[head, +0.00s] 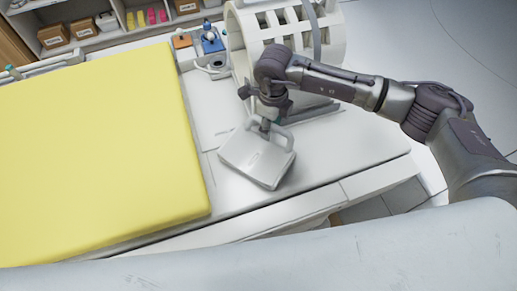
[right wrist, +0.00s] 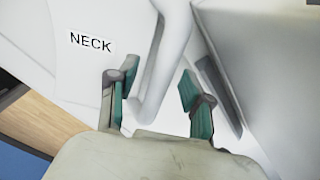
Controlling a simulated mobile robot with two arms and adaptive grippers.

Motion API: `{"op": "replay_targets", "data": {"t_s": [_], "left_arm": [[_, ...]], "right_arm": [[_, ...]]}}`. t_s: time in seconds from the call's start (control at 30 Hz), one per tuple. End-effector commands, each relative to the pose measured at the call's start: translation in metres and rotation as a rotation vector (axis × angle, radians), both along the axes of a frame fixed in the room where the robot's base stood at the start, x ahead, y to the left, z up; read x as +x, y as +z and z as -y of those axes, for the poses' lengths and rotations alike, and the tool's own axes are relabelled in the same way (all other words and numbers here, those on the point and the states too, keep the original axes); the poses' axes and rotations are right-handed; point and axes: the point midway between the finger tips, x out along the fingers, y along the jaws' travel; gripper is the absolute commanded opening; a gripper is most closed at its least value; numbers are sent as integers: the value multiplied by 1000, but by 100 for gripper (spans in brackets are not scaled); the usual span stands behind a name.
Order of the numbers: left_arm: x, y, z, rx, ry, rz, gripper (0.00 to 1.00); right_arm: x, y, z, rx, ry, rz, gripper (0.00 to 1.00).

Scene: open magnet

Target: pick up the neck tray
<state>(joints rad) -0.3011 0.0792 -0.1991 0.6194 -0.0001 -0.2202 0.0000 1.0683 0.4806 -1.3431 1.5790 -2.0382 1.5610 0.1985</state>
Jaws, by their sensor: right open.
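The neck tray (head: 250,160) is a white tray with a raised loop handle, lying on the white table (head: 350,160) to the right of the yellow mat. My right gripper (head: 266,122) is directly over its handle end and hides part of it. In the right wrist view the tray bears a black "NECK" label (right wrist: 91,42). The white handle (right wrist: 160,70) runs down between the two open green-padded fingers of my right gripper (right wrist: 157,84), with a gap visible on the right side. My left gripper is not in view.
A yellow mat (head: 95,155) covers the left of the table. A white cage-like coil (head: 285,40) stands behind my right arm. Small blue and orange items (head: 211,42) sit at the back. A shelf with boxes (head: 85,28) is beyond. The table's right end is clear.

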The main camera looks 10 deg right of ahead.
Motion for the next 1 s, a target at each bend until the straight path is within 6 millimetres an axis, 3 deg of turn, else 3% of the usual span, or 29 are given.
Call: {"op": "replay_targets", "data": {"t_s": [0.17,0.47,1.0], "left_arm": [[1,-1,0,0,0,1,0],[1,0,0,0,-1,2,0],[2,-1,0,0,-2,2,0]], "right_arm": [[0,-1,0,0,1,0,50],[0,0,0,1,1,-1,0],[0,1,-1,2,1,1,0]]}}
